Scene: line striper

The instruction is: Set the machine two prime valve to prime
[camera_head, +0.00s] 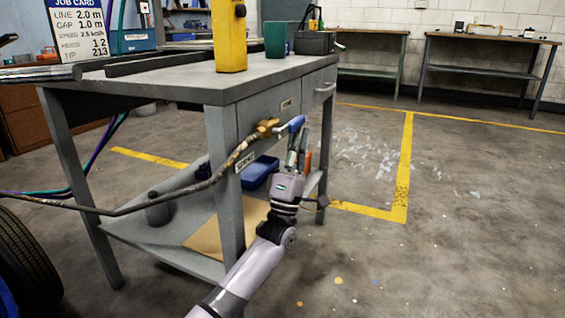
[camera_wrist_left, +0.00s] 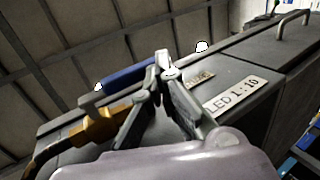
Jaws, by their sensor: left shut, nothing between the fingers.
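The valve (camera_head: 262,131) has a brass body with a hose attached and sits at the front of the grey workbench (camera_head: 270,78). Its blue lever handle (camera_head: 292,124) points to the right in the head view. In the left wrist view the brass body (camera_wrist_left: 95,128) is at the lower left, and the blue handle (camera_wrist_left: 140,72) slants up to the right. My left gripper (camera_head: 298,138) is shut and empty, with its fingertips (camera_wrist_left: 163,62) close to the handle's end. I cannot tell whether they touch it. My right gripper is not in view.
A hose (camera_head: 120,211) runs left from the valve. A label plate (camera_wrist_left: 235,95) is on the bench face. The bench's lower shelf holds a blue bin (camera_head: 260,173). A yellow device (camera_head: 230,40) and a green cup (camera_head: 275,40) stand on top. The floor to the right is clear.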

